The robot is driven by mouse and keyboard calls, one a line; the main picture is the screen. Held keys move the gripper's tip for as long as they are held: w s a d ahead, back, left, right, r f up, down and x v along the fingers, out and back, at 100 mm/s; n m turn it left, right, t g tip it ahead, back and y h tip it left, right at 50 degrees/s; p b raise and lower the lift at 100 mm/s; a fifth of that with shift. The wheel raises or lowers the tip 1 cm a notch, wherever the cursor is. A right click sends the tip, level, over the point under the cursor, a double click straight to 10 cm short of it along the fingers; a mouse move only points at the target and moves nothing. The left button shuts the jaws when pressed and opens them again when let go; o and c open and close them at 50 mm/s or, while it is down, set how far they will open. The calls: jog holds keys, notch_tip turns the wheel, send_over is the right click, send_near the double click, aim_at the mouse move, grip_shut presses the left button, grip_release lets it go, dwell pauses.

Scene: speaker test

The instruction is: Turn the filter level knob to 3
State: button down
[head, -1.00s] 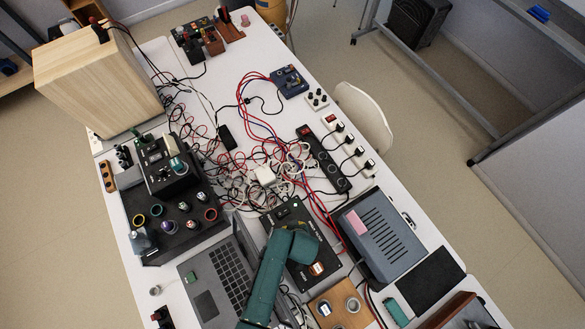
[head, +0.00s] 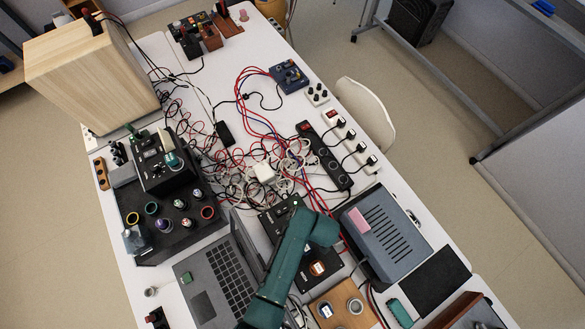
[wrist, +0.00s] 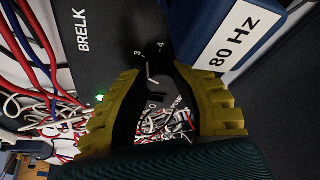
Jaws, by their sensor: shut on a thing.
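The black panel (wrist: 105,55) in the wrist view bears the word BRELK, a small lit green light (wrist: 98,97) and the numerals 3 and 4. My gripper (wrist: 157,80), with yellow ribbed fingers, stands over this panel. It is shut on a dark knob (wrist: 151,74) just below these numerals. A short pale line shows there, nearest the 3 and 4; its exact reading is unclear. The knob's sides are mostly hidden by the fingers. In the head view, the black panel (head: 277,214) lies partly under my teal arm, which hides my gripper and the knob.
A blue thing with a white 80 Hz label (wrist: 236,35) is close to my right finger. Tangled cables lie left of the panel. A laptop (head: 215,275) and a grey slotted box (head: 385,235) flank the arm. A black power strip (head: 325,158) lies behind.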

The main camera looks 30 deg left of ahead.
jog(key=shift+s+f, duration=0.1)
jog(key=shift+f, duration=0.05)
dwell(0.4)
jog(key=c, duration=0.8)
grip_release()
jog(key=v, duration=1.2)
jog(key=shift+a, duration=0.1)
